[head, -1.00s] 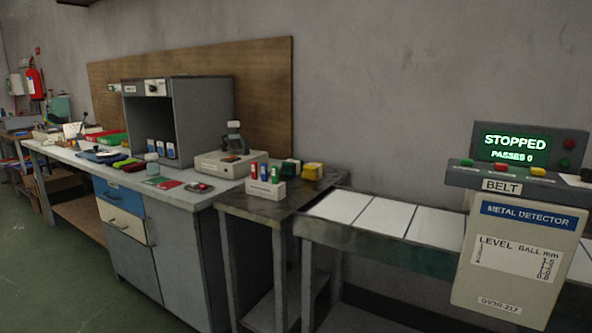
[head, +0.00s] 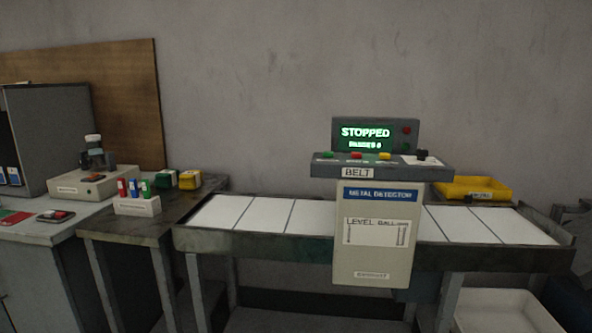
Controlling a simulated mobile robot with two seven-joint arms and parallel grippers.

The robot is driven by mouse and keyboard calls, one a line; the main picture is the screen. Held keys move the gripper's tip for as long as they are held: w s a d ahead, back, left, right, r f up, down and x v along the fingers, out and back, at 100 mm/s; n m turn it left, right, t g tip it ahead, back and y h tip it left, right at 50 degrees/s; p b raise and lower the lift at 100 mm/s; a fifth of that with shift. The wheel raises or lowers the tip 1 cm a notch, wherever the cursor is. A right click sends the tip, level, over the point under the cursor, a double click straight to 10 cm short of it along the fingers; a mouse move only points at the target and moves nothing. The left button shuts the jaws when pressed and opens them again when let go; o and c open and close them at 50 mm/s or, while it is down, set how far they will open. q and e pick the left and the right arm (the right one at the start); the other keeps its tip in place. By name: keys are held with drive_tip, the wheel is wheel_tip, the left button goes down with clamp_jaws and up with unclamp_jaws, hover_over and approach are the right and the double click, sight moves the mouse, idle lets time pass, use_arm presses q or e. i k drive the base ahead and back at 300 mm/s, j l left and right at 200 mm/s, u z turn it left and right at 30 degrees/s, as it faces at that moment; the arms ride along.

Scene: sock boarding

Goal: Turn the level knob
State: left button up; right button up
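The metal detector (head: 372,260) stands across the belt, a pale cabinet with a blue title strip and a white "LEVEL / BALL mm" label (head: 378,233). Its grey control panel (head: 340,171) carries a "BELT" label and green, red and yellow buttons. A dark knob (head: 421,154) sits on a white plate at the panel's right end. I cannot read its setting. The display (head: 366,133) glows green with "STOPPED" and a smaller, blurred line below. Neither of my grippers is in view.
The belt (head: 265,216) with white slats runs left and right of the detector. A yellow tray (head: 473,186) sits behind its right part, and a white bin (head: 500,312) is low at the right. A dark side table (head: 128,222) holds a marker rack (head: 137,206).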

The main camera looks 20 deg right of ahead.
sight(421, 154)
drive_tip(key=z, duration=1.2)
